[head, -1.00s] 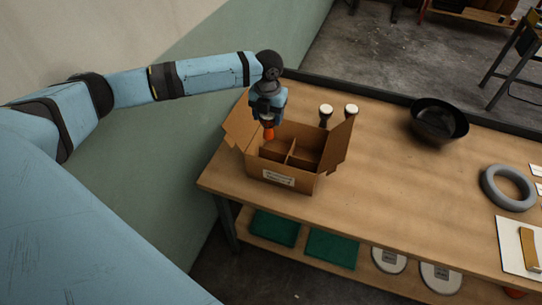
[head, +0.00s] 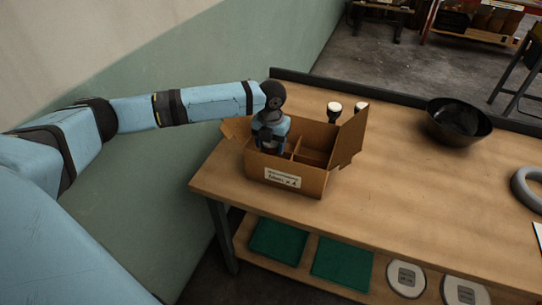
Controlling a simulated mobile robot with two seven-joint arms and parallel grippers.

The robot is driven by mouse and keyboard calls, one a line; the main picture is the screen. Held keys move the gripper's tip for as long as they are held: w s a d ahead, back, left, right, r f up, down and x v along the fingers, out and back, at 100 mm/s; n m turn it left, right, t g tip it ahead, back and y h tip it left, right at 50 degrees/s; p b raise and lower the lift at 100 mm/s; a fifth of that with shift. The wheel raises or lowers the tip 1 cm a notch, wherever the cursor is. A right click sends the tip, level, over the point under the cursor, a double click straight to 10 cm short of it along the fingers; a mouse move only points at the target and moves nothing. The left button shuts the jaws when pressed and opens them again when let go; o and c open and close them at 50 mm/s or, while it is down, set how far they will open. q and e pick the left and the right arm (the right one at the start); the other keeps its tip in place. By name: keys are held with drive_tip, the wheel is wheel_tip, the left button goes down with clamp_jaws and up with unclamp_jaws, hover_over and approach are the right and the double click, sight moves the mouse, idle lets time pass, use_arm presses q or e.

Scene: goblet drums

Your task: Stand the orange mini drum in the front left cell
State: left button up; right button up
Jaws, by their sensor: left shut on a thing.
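The cardboard box (head: 298,182) stands open on the table, with dividers forming cells and a white label on its front wall. My left gripper (head: 268,148) reaches down into the left part of the box, and its fingertips are hidden behind the front wall. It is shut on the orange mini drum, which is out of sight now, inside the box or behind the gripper. I cannot tell whether the drum touches the cell floor. The right-hand cells that I can see into (head: 317,147) look empty. My right gripper is not in view.
Two white-topped drums stand behind the box, one (head: 334,111) in plain view, the other (head: 361,107) partly hidden by the raised right flap (head: 350,136). A black bowl (head: 458,122) and a grey ring (head: 527,188) lie right. The table (head: 420,195) is clear between.

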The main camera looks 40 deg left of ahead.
use_arm(q)
wheel_tip(320, 180, down, 2)
drive_tip(key=shift+f+b, duration=0.1)
drive_tip(key=shift+b, duration=0.5)
drive_tip(key=shift+f+b, duration=0.3)
drive_tip(key=shift+b, duration=0.05)
drive_tip(key=shift+r, duration=0.1)
drive_tip(key=o, duration=0.9)
drive_tip(key=shift+f, duration=0.2)
